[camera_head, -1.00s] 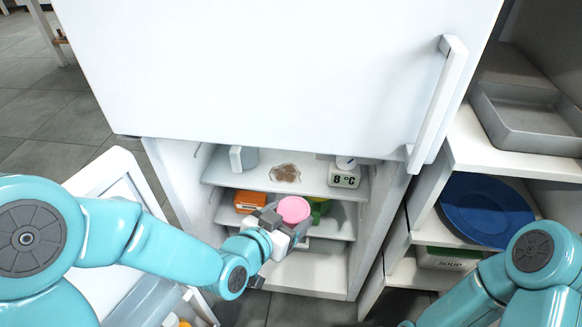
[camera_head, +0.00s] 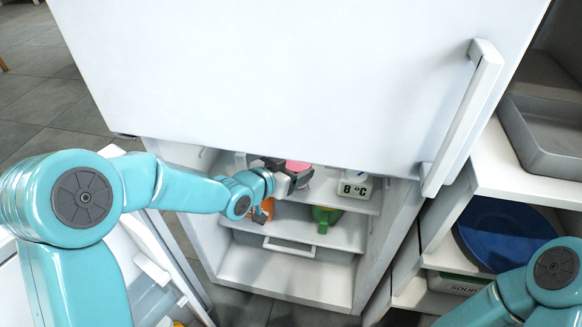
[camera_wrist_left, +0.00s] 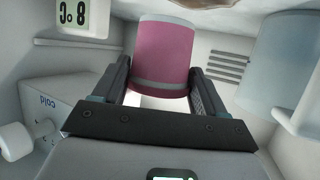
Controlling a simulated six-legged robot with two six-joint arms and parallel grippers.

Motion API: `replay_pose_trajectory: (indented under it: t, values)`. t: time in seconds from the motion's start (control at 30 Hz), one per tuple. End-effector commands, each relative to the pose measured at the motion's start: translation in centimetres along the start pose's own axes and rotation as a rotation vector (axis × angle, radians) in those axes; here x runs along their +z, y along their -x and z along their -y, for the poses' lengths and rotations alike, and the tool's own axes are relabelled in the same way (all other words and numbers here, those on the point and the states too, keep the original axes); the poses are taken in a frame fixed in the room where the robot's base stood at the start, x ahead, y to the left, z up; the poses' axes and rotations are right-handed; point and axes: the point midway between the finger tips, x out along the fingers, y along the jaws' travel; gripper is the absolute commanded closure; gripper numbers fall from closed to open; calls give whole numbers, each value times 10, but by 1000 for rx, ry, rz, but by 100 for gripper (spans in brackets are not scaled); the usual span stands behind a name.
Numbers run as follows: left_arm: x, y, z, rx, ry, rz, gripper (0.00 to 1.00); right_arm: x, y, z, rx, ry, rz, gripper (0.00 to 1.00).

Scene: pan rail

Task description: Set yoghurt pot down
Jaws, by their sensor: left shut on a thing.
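The yoghurt pot (camera_head: 298,165) is pink and shows only in part behind my left gripper (camera_head: 290,177) in the head view. In the left wrist view the pot (camera_wrist_left: 163,55) sits between the two dark fingers of my left gripper (camera_wrist_left: 158,85), which is shut on it. The gripper is inside the open fridge, at the level of the upper shelf (camera_head: 333,196). I cannot tell whether the pot touches the shelf. My right arm shows at the lower right of the head view, but its gripper is out of view.
A thermometer display (camera_head: 356,185) stands right of the pot. A pale jug (camera_wrist_left: 280,60) shows in the left wrist view. An orange thing (camera_head: 262,211) and a green thing (camera_head: 325,216) are on the shelf below. The freezer door (camera_head: 280,70) overhangs the opening.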

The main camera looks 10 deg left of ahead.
Motion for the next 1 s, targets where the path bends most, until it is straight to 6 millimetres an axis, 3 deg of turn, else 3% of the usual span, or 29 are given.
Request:
replay_pose_trajectory:
  t: [0.1,0.23,0.53,0.93,0.97,1.0]
  values:
    - [-8,-18,20,-2,-1,-1,69,-1,0,0,0,1,-2,57]
    - [-12,-28,31,-1,-1,0,69,0,0,0,0,0,-1,57]
    - [21,-46,32,1,1,1,69,-14,-25,-8,-2,11,-49,57]
    - [24,-46,32,0,-1,0,69,-18,-26,-8,-2,14,-63,57]
    - [23,-46,32,1,0,1,19,-18,-25,-8,-2,14,-63,57]
    - [23,-46,31,1,0,1,6,-18,-25,-8,-2,14,-63,57]
